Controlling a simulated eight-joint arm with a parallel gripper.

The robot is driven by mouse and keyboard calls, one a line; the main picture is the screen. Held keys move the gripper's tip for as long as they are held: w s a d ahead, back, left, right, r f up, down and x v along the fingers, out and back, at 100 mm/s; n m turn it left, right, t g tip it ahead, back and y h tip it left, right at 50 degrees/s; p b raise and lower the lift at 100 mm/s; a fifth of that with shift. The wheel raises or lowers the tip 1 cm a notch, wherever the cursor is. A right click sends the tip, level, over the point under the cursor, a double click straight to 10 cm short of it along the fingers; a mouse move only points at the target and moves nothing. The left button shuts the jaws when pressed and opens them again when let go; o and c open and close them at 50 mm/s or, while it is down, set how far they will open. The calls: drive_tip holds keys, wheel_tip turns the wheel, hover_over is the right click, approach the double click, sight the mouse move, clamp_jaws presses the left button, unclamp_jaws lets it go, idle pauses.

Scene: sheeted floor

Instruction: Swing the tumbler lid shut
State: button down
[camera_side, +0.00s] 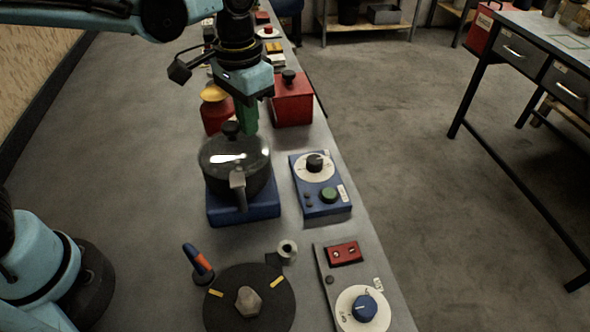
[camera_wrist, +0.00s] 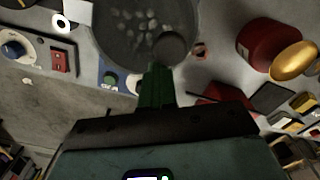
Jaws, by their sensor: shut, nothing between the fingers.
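No thing is plainly marked as a tumbler; a red round container (camera_side: 214,118) with a yellow top (camera_side: 214,93) stands behind the pot. In the wrist view the red container (camera_wrist: 262,42) is at the upper right, with its gold-yellow top (camera_wrist: 294,62) beside it; whether that top is open or shut I cannot tell. A dark pot (camera_side: 224,181) with a glass lid (camera_side: 222,152) and black knob sits on a blue base (camera_side: 243,211). My gripper (camera_side: 249,129), with green fingers, is shut and empty, pointing down just behind the pot lid. The fingers also show in the wrist view (camera_wrist: 157,72), close to the knob (camera_wrist: 172,48).
A red box (camera_side: 292,104) with a black knob stands right of my gripper. A blue dial panel (camera_side: 321,190) is right of the pot. A dark disc (camera_side: 270,306), a red-and-blue handled thing (camera_side: 198,262) and another dial panel (camera_side: 350,292) are in front. Grey surface left is clear.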

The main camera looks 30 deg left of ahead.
drive_tip(key=shift+a, duration=0.25)
drive_tip(key=shift+w+d, duration=0.45)
drive_tip(key=shift+d, duration=0.15)
drive_tip(key=shift+r, duration=0.1)
wheel_tip(320, 180, up, 7)
idle(0.7)
